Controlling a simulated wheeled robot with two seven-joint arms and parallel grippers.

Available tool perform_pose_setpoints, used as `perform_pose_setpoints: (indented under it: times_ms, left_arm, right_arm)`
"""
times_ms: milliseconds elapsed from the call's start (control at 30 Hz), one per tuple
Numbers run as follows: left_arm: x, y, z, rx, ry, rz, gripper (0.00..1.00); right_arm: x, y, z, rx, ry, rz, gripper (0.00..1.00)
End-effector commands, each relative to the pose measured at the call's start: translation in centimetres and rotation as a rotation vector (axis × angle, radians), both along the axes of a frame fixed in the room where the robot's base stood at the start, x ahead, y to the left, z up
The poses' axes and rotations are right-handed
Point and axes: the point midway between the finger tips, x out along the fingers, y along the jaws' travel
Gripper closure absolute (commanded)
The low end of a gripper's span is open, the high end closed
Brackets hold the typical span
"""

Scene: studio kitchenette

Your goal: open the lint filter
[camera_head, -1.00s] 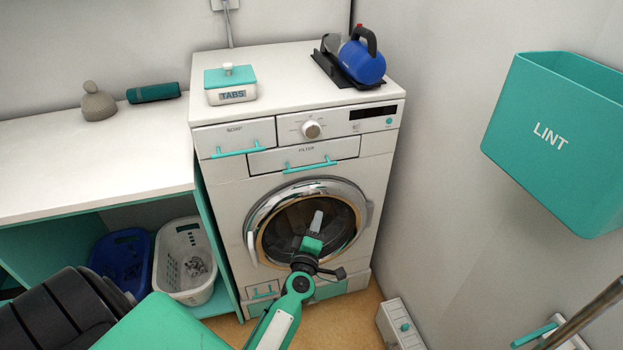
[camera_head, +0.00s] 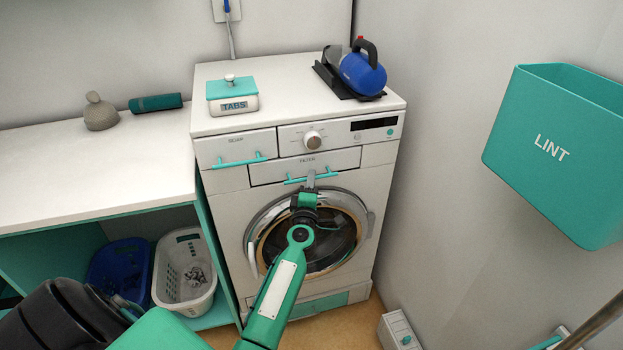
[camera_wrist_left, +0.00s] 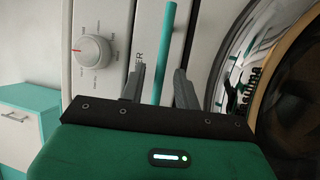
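The lint filter is the drawer (camera_head: 342,162) marked FILTER on the front of the white washer, and it is shut. Its teal bar handle (camera_head: 328,176) runs across it; in the left wrist view the handle (camera_wrist_left: 169,40) passes between my fingers. My left gripper (camera_head: 311,180) is at the middle of the handle. Its two fingers (camera_wrist_left: 159,78) are apart, one on each side of the bar, with gaps showing. I cannot tell how deep the bar sits between them. My right gripper is out of view.
The soap drawer (camera_head: 236,149) is to the left, the knob (camera_head: 313,140) above, and the round door (camera_head: 345,240) below. A teal LINT bin (camera_head: 560,150) hangs on the right wall. A TABS box (camera_head: 232,96) and a blue appliance (camera_head: 362,74) stand on top.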

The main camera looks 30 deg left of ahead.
Motion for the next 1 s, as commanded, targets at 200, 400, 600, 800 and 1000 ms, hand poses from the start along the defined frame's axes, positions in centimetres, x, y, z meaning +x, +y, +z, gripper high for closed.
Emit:
perform_pose_setpoints:
  times_ms: [200, 400, 600, 800, 1000]
  left_arm:
    - [1.5, 0.8, 0.3, 0.001, 0.000, 0.000, 0.68]
    - [1.7, 0.9, 0.3, 0.000, 0.001, 0.000, 0.68]
    - [1.6, 0.8, 0.3, 0.001, 0.000, 0.000, 0.86]
    - [1.6, 0.8, 0.3, 0.000, 0.001, 0.000, 1.00]
    - [1.6, 0.8, 0.3, 0.000, 0.001, 0.000, 1.00]
  right_arm:
    - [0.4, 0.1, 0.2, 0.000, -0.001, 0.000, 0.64]
    - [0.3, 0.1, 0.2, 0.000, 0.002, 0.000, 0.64]
    - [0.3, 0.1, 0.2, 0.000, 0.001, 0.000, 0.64]
    - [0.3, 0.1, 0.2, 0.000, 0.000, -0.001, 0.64]
    - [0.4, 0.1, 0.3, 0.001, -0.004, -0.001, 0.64]
